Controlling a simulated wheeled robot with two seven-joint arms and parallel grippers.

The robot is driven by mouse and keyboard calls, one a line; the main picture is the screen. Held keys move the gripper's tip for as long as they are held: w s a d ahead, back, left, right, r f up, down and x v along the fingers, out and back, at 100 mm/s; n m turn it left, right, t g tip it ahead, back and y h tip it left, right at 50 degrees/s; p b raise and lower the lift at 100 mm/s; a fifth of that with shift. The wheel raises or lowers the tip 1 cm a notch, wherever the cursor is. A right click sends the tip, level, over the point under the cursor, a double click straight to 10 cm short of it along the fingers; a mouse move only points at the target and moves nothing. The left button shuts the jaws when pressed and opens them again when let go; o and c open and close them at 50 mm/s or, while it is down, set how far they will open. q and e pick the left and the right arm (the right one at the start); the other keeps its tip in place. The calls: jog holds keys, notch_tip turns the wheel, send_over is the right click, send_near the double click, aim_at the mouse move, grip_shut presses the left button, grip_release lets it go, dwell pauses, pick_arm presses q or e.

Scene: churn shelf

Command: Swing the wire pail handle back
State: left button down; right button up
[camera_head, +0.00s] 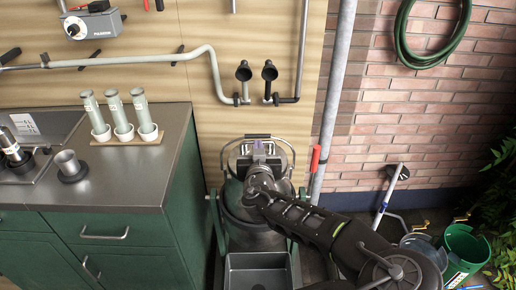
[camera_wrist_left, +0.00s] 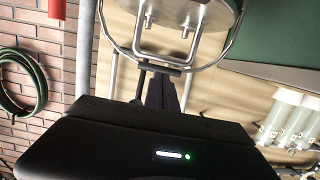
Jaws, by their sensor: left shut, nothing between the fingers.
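A metal pail (camera_head: 243,212) with a lid stands in a green frame beside the cabinet. Its thin wire handle (camera_head: 289,150) arcs over the wall side of the lid, with a dark grip (camera_head: 257,136) at the top of the arc. In the left wrist view the wire handle (camera_wrist_left: 120,47) loops around the lid with its clamp wires. My left gripper (camera_head: 260,154) is above the lid, close to the handle grip. Its fingers are together with nothing between them; in the left wrist view (camera_wrist_left: 165,92) they point toward the grip. Whether they touch it is unclear. My arm hides part of the pail.
A steel counter (camera_head: 130,185) on green cabinets is at left, with several tubes in a rack (camera_head: 128,137). A red-handled lever (camera_head: 315,159) and a vertical pipe (camera_head: 335,95) stand right of the pail. A green bucket (camera_head: 463,246) is at lower right.

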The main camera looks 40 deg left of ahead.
aim_at(258, 137)
pick_arm(q)
jog(key=shift+x, duration=1.55)
jog(key=shift+w, duration=0.1)
